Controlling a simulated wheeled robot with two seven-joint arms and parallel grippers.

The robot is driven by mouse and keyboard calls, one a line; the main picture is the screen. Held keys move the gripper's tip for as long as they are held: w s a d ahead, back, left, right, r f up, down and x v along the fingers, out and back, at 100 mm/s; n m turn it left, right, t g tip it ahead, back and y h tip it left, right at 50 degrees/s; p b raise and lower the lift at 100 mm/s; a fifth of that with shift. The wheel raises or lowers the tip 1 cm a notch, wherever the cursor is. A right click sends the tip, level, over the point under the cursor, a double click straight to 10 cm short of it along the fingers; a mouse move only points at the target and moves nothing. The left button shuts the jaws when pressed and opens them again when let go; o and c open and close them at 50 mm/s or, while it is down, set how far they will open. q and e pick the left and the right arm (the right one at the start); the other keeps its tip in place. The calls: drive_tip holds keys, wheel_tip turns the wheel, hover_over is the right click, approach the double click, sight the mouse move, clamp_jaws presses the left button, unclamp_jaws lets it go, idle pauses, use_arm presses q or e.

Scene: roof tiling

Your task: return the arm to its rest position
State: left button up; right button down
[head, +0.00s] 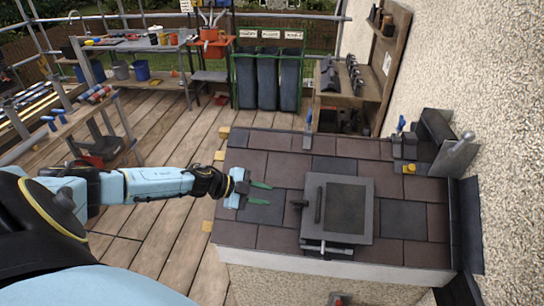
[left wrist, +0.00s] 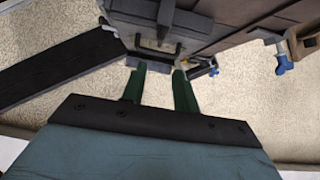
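My left arm reaches in from the left in the head view, with its pale blue forearm stretched out to the right. My left gripper (head: 269,193) is over the left part of the tiled roof (head: 275,160). Its two green fingers are apart with nothing between them. The left wrist view also shows the gripper (left wrist: 158,75) open and empty, with a grey boxy thing and a pale rough wall beyond the fingers. Whether the fingers touch the tiles cannot be told. My right gripper is not in view.
A grey framed roof window (head: 344,207) lies right of the gripper. A trowel (head: 455,155) and blue-handled tools stand at the roof's far right. A workbench (head: 130,45), a rack of dark bins (head: 268,80) and a shelf (head: 350,80) stand behind. Plank floor (head: 175,115) is clear left of the roof.

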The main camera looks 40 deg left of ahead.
use_arm(q)
drive_tip(key=shift+d, duration=0.1)
drive_tip(key=s+d+n+t+y, duration=0.3)
drive_tip(key=d+n, duration=0.4)
drive_tip(key=d, duration=0.7)
drive_tip(key=s+d+r+n+g+y, duration=0.1)
drive_tip(key=s+d+n+g+y, duration=0.3)
drive_tip(key=s, duration=0.7)
drive_tip(key=s+d+r+n+g, duration=0.1)
drive_tip(key=s+n+g, duration=0.3)
drive_tip(key=s, duration=0.7)
wheel_tip(320, 180, down, 34)
drive_tip(key=s+m+g+b, duration=0.2)
drive_tip(key=g+b, duration=0.1)
drive_tip(key=b, duration=0.6)
drive_tip(key=s+a+f+b, duration=0.1)
drive_tip(key=s+f+b, duration=0.2)
drive_tip(key=s+f, duration=0.5)
drive_tip(key=s+a+f+b, duration=0.2)
drive_tip(key=s+f, duration=0.6)
drive_tip(key=f, duration=0.5)
drive_tip(key=shift+a+f+g+y+b, duration=0.2)
drive_tip(key=shift+g+y+b, duration=0.15)
drive_tip(key=shift+b, duration=0.5)
